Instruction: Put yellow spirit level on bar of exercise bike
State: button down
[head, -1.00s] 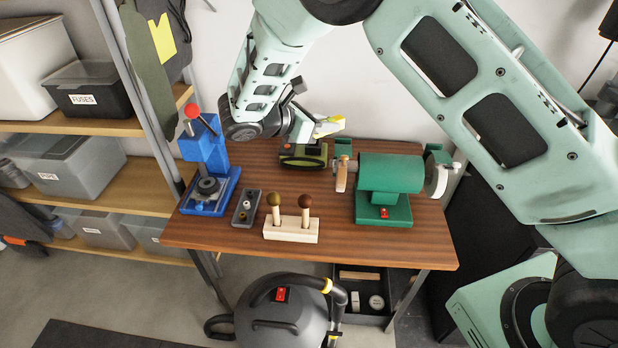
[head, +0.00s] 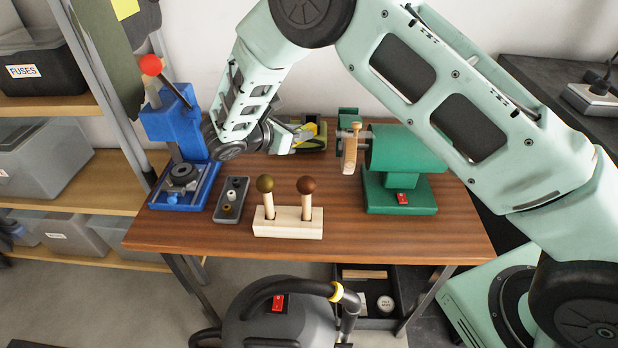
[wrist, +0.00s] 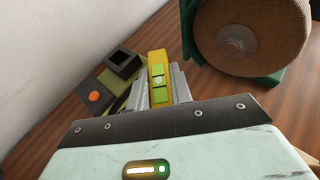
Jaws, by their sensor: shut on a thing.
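The yellow spirit level (wrist: 158,75) is held between the fingers of my gripper (wrist: 160,92) in the wrist view, with green windows along its upper face. In the head view my gripper (head: 292,134) is over the back of the workbench, and a bit of the yellow level (head: 305,130) shows beyond it, partly hidden by the fingers. An olive and black device (head: 318,140) is close behind it; I cannot tell whether they touch. No exercise bike or bike bar is visible in these frames.
The workbench (head: 400,235) holds a blue press (head: 172,125) at left, a small grey block (head: 231,198), a wooden stand with two knobbed sticks (head: 287,228), and a green bench grinder (head: 400,150) at right. A grey vacuum (head: 280,320) stands in front. Shelves are at left.

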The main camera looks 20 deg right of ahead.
aim_at(300, 174)
notch_tip(300, 174, down, 11)
jog(key=shift+f, duration=0.1)
dwell(0.4)
jog(key=shift+f, duration=0.1)
jog(key=c, duration=1.3)
grip_release()
jog(key=shift+o, duration=0.2)
